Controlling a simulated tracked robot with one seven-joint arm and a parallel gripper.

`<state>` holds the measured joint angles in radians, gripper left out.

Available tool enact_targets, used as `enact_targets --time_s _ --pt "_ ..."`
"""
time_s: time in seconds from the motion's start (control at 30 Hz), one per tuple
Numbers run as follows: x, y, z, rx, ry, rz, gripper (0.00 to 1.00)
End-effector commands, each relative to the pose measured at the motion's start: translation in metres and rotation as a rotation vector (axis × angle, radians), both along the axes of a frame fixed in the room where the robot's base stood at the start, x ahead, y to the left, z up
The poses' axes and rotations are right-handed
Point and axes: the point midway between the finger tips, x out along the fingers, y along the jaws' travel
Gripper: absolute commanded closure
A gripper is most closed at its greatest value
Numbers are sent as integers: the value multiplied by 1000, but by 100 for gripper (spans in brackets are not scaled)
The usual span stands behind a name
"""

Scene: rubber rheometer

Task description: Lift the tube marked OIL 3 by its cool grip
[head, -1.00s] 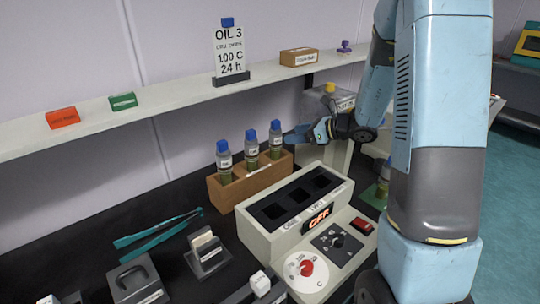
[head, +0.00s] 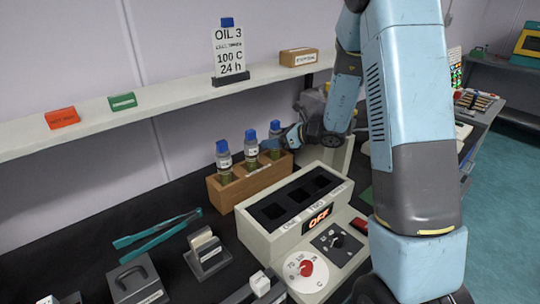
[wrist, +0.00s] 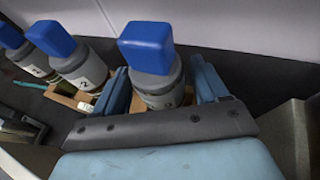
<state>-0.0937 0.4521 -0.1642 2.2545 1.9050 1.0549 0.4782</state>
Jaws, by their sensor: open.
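Three clear tubes with blue caps stand upright in a wooden rack (head: 232,190). The rightmost tube (head: 275,137) is at my gripper (head: 277,144), with its lower part partly hidden. In the wrist view that tube (wrist: 156,80) stands between the two open blue fingers of my gripper (wrist: 163,88), one on each side; whether they touch it I cannot tell. Its label is too small and hidden to read. The middle tube (head: 251,148) and left tube (head: 223,158) stand beside it. A sign reading OIL 3, 100 C, 24 h (head: 229,52) stands on the shelf above.
A heater block (head: 285,225) with dark wells and a display reading OFF is right in front of the rack. Tongs (head: 155,230), a black weight (head: 135,280) and a small holder (head: 207,252) lie to the left. A shelf (head: 160,98) runs above the rack.

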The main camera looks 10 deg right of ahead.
Motion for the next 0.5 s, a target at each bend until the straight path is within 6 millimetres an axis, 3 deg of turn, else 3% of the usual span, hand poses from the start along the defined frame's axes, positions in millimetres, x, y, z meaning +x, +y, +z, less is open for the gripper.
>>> enact_targets --time_s 0.1,0.5 --pt "0 0 0 0 0 0 28" --pt "0 0 0 0 0 1 66"
